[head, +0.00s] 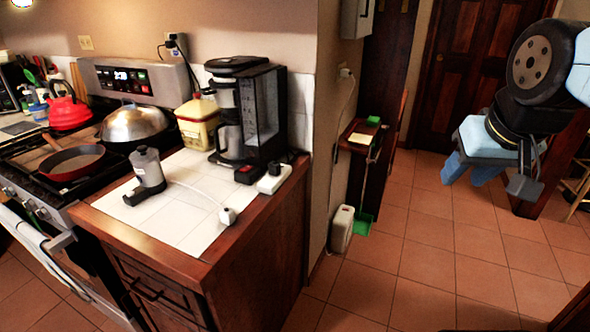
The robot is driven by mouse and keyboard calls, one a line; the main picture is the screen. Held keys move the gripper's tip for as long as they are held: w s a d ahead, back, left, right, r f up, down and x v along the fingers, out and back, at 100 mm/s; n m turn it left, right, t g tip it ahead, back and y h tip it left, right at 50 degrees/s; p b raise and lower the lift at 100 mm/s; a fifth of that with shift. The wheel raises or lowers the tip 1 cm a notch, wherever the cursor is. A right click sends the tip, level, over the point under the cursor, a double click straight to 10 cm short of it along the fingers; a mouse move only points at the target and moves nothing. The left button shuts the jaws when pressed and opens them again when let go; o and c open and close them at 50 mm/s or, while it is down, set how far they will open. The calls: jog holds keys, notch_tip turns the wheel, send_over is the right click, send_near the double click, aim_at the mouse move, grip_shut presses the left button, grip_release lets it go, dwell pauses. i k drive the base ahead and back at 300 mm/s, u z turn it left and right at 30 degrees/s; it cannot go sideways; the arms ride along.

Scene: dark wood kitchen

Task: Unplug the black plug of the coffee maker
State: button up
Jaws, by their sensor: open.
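The coffee maker (236,100), black with a grey carafe, stands on the white tiled counter against the wall end. At its right foot lies a white power strip (268,184). A small black plug (274,168) appears seated in the strip, close to the coffee maker's base; its cord cannot be made out. Another black plug with a dark cord (172,42) is at the wall outlet above the stove. My gripper (472,174), with light blue fingers, hangs at the right over the floor, far from the counter. It is open and empty.
A yellow canister (197,122) stands left of the coffee maker. The wall end (330,110) borders the counter's right side. Tiled floor (400,270) is open at right.

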aim_at(274, 167)
jog(key=u, duration=0.3)
jog(key=i, duration=0.95)
jog(key=z, duration=0.25)
